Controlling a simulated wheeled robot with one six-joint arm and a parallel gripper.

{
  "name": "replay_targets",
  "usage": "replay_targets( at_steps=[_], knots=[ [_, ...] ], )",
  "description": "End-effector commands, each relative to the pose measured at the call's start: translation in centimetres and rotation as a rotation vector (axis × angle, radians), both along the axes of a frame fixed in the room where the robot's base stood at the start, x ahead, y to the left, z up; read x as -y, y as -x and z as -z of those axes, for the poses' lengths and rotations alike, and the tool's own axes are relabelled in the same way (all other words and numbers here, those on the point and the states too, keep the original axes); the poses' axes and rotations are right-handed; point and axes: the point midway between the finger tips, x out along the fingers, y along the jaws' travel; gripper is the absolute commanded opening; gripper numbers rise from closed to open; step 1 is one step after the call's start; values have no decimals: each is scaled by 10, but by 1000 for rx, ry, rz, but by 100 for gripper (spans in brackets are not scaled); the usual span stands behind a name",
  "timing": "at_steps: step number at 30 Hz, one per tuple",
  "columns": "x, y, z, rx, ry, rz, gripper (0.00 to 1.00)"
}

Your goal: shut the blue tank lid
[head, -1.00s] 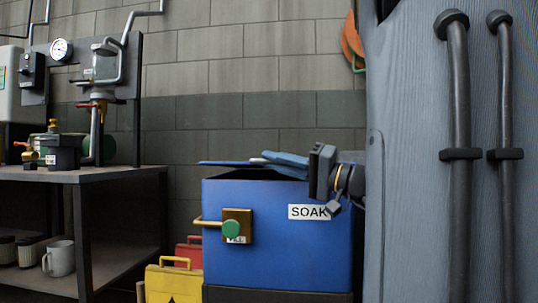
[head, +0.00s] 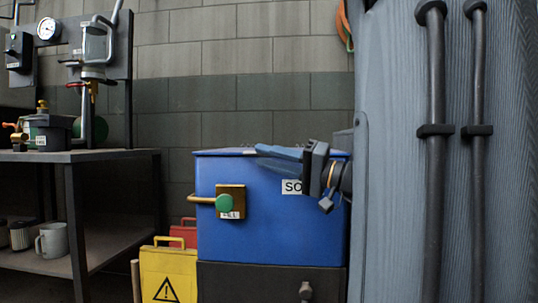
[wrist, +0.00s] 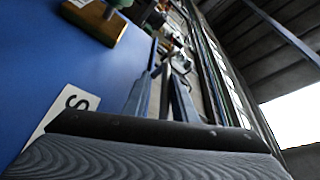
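The blue tank (head: 265,225) stands on a dark base, with a white label on its front partly hidden by my gripper. Its blue lid (head: 222,152) lies flat along the top rim, and no dark gap shows under it. My gripper (head: 262,150) comes in from the right with its blue-grey fingers lying across the lid's front edge. I cannot tell whether they touch it. In the wrist view the two fingers (wrist: 163,75) stand apart with nothing between them, beside the blue tank front (wrist: 60,60).
A green knob (head: 225,203) on a brass plate and a handle stick out of the tank's front. A yellow warning sign (head: 168,272) and a red one stand left of it. A workbench (head: 75,156) with fittings is further left. My grey arm fills the right side.

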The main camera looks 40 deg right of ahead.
Motion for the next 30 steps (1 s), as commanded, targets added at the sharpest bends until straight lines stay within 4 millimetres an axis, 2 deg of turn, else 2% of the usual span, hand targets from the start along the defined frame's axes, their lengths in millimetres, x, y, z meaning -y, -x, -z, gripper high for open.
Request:
replay_targets(
  at_steps=[26, 30],
  knots=[
    [1, 0, -3, 5, 4, 1, 18],
    [4, 6, -2, 4, 3, 2, 18]
  ],
)
